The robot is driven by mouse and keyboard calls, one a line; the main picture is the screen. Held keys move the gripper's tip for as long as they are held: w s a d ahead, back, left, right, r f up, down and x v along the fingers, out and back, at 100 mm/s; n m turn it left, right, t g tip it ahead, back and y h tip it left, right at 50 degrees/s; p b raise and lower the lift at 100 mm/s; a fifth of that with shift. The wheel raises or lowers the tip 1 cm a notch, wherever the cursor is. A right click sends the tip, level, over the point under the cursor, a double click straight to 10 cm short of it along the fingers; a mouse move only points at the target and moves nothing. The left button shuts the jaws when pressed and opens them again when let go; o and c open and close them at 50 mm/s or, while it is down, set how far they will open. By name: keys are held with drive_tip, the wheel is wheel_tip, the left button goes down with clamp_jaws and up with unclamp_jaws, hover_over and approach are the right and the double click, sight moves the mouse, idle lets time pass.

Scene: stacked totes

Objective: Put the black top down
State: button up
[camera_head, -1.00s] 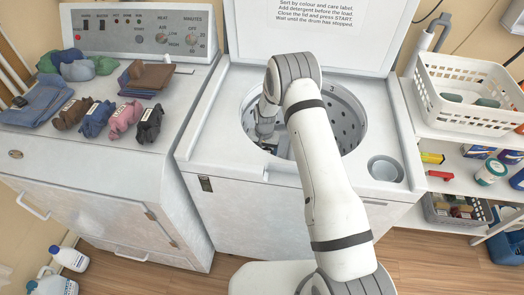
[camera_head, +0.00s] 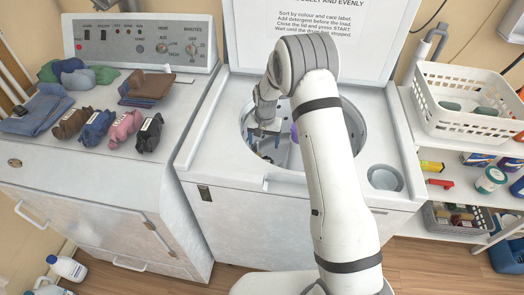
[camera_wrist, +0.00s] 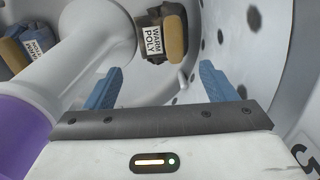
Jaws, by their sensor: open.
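My gripper (camera_wrist: 162,88) is open inside the washer drum, with its blue fingers spread and nothing between them. It also shows in the head view (camera_head: 265,131). A dark, nearly black folded garment (camera_wrist: 150,22) with a white "WARM POLY" label and a tan part lies on the drum floor beyond the fingertips, apart from them. Another dark garment (camera_wrist: 14,52) with a label and a tan part lies at the left of the wrist view. A black garment (camera_head: 149,135) lies at the right end of the row on the dryer top. Which one is the black top, I cannot tell.
The white agitator (camera_wrist: 75,50) with its purple cap (camera_wrist: 18,135) stands close to my gripper. The drum wall (camera_wrist: 240,40) is on the right. Brown, blue and pink garments lie on the dryer (camera_head: 165,170). A white basket (camera_head: 465,118) stands on the right shelf.

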drive_tip(key=s+d+r, duration=0.3)
drive_tip(key=s+r, duration=0.1)
drive_tip(key=r, duration=0.3)
drive_tip(key=s+d+r+n+t, duration=0.1)
drive_tip(key=s+d+r, duration=0.1)
drive_tip(key=s+r, duration=0.35)
drive_tip(key=s+d+r, duration=0.3)
drive_tip(key=r, duration=0.6)
drive_tip(key=s+d+r, duration=0.2)
drive_tip(key=s+r, duration=0.1)
drive_tip(key=s, duration=0.8)
drive_tip(key=s+d+r+n+t, duration=0.1)
drive_tip(key=s+d+r, duration=0.1)
drive_tip(key=s, duration=0.8)
drive_tip(key=shift+s+d+r, duration=0.25)
drive_tip(key=shift+s+r, duration=0.15)
drive_tip(key=shift+r, duration=0.45)
drive_tip(key=shift+t, duration=0.3)
